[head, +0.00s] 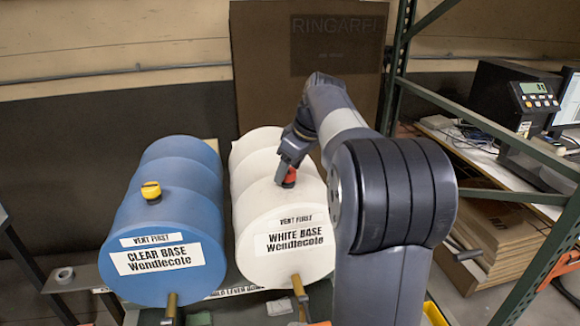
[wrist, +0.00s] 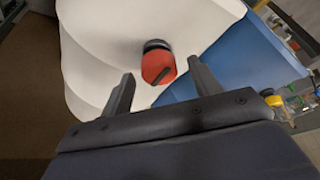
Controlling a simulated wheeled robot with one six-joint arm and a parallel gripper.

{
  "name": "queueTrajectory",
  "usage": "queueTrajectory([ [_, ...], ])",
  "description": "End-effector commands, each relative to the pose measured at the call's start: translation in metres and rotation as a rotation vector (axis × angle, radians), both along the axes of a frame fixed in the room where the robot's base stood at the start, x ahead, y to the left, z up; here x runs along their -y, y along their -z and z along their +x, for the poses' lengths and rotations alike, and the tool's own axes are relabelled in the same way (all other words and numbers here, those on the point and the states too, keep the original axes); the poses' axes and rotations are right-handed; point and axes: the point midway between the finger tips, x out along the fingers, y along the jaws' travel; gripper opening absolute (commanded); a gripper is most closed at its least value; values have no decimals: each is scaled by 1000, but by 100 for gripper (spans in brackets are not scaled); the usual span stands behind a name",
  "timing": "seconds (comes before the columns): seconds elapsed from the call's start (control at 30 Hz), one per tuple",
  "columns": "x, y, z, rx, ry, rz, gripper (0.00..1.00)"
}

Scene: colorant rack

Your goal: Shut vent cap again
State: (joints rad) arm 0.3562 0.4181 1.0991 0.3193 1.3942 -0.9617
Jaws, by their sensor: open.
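A red vent cap (head: 289,177) sits on top of the white drum (head: 262,215), which is labelled WHITE BASE. In the wrist view the red cap (wrist: 157,66) shows a dark collar at its base and a dark bar on its face. My gripper (head: 284,172) is at the cap in the head view and partly covers it. In the wrist view my gripper (wrist: 160,82) is open, with one finger on each side of the cap's line and the cap just beyond the fingertips. I cannot tell whether a finger touches the cap, or whether the cap is fully seated.
A blue drum (head: 165,215) labelled CLEAR BASE lies to the left, with a yellow cap (head: 151,191) on top. Brass taps (head: 299,287) stick out at the drums' fronts. A green rack post (head: 395,70) and a bench with a scale (head: 535,95) stand at the right.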

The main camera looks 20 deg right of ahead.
Motion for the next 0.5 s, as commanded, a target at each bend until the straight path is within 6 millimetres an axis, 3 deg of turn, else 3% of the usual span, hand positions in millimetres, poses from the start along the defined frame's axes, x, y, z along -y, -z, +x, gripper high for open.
queueTrajectory([
  [0.1, 0, 0, 0, 0, 0, 0, 57],
  [0.5, 0, 0, 0, 0, 0, 0, 25],
])
